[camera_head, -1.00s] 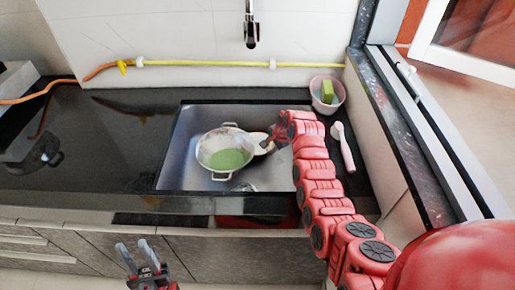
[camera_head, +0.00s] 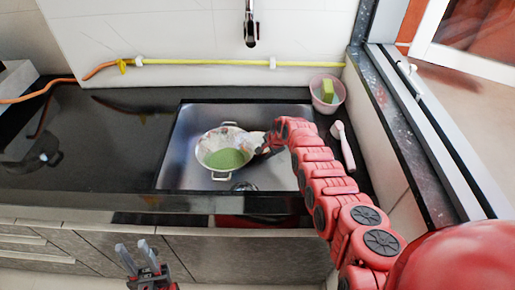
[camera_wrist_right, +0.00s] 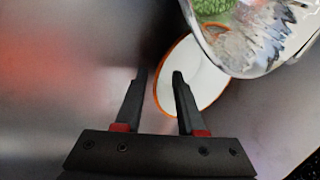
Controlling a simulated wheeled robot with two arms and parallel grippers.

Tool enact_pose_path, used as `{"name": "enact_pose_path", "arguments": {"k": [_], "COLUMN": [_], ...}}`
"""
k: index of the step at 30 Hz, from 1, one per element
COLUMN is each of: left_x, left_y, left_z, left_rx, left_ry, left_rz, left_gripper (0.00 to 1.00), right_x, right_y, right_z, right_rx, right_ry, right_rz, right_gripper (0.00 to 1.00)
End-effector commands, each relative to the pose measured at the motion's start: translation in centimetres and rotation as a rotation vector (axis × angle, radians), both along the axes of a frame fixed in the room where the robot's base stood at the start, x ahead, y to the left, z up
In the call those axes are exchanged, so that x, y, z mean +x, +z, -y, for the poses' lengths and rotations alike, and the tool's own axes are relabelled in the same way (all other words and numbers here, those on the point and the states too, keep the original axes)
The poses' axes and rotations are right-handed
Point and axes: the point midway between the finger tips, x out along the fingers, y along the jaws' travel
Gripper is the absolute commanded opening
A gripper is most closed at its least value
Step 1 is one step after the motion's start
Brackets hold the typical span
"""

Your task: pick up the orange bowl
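The orange bowl (camera_wrist_right: 197,88) shows in the right wrist view as a white inside with a thin orange rim, partly covered by the metal colander (camera_wrist_right: 262,35). In the head view only a pale part of the bowl (camera_head: 256,138) shows beside the colander (camera_head: 224,149) in the sink; the rest is hidden by the colander and my right gripper. My right gripper (camera_wrist_right: 159,76) is open, with the bowl's near-left rim between its fingertips in the picture; I cannot tell whether they touch. My left gripper (camera_head: 133,247) is open and empty in front of the counter.
The colander holds something green (camera_head: 226,159). The sink (camera_head: 185,150) has free floor on its left. The faucet (camera_head: 251,30) hangs behind. A black pan (camera_head: 30,150) is far left.

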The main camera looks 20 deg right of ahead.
Motion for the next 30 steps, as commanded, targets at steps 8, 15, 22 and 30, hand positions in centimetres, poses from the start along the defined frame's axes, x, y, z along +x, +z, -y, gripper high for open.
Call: {"name": "enact_pose_path", "arguments": {"k": [8,15,22,30], "left_x": [0.0,0.0,-0.01,0.0], "left_y": [0.01,0.01,0.01,0.01], "left_z": [0.0,0.0,0.0,0.0], "left_rx": [0.0,0.0,0.0,0.0], "left_ry": [0.0,0.0,0.0,0.0], "left_rz": [0.0,0.0,0.0,0.0], "left_gripper": [0.36,0.36,0.36,0.36], "right_x": [-0.01,-0.02,-0.02,-0.02], "right_y": [0.0,0.0,0.0,0.0], "right_z": [0.01,0.03,0.04,0.04], "right_rx": [0.0,0.0,0.0,0.0], "right_ry": [0.0,0.0,0.0,0.0], "right_rz": [-0.001,-0.001,-0.001,-0.001], "right_gripper": [0.03,0.0,0.0,0.0]}}
